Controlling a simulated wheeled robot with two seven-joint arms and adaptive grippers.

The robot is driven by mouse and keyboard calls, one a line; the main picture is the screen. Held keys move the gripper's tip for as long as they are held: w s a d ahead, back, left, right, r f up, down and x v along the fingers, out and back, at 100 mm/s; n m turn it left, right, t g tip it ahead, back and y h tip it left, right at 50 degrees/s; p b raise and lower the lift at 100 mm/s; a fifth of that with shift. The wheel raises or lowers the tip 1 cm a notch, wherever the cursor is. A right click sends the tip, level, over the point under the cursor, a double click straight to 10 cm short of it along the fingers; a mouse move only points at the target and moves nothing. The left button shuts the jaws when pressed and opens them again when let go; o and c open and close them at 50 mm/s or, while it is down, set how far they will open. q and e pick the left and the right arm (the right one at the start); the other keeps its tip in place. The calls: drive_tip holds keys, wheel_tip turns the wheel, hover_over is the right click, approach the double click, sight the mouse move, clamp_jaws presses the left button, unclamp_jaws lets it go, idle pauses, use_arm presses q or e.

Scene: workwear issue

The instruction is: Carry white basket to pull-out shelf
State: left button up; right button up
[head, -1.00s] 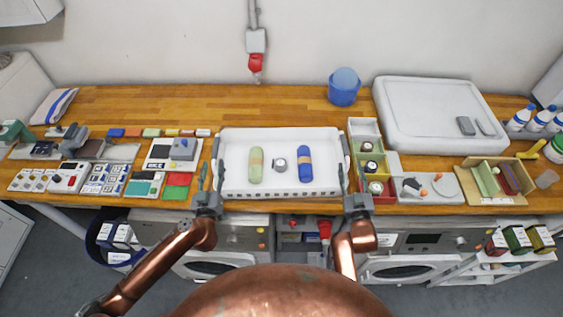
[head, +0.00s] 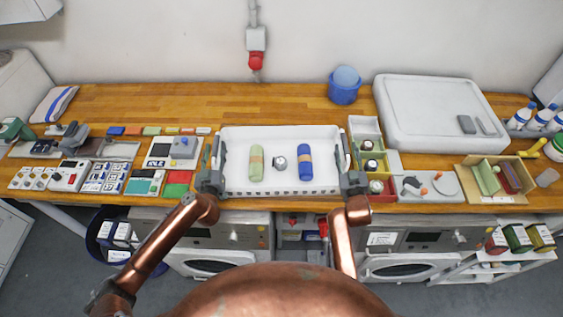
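The white basket (head: 235,135) stands upright at the middle of the wooden worktop, near its front edge. It holds a green roll (head: 256,163), a small round grey-and-white item (head: 279,163) and a blue roll (head: 305,162). My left gripper (head: 219,153) is at the basket's left side wall and looks shut on it. My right gripper (head: 345,153) is at the right side wall and looks shut on it. The finger contacts are small in the picture. I cannot tell for sure which surface is the pull-out shelf.
Sectioned bins (head: 362,127) stand close on the basket's right. Green and red cards (head: 177,184) and control boxes lie to its left. A blue bucket (head: 344,90) and large white tray (head: 430,145) stand behind right. Worktop behind the basket is clear. A white rack (head: 490,270) is lower right.

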use_arm(q)
drive_tip(key=shift+c, duration=0.7)
use_arm(e)
drive_tip(key=shift+c, duration=0.5)
use_arm(q)
clamp_jaws()
use_arm(e)
clamp_jaws()
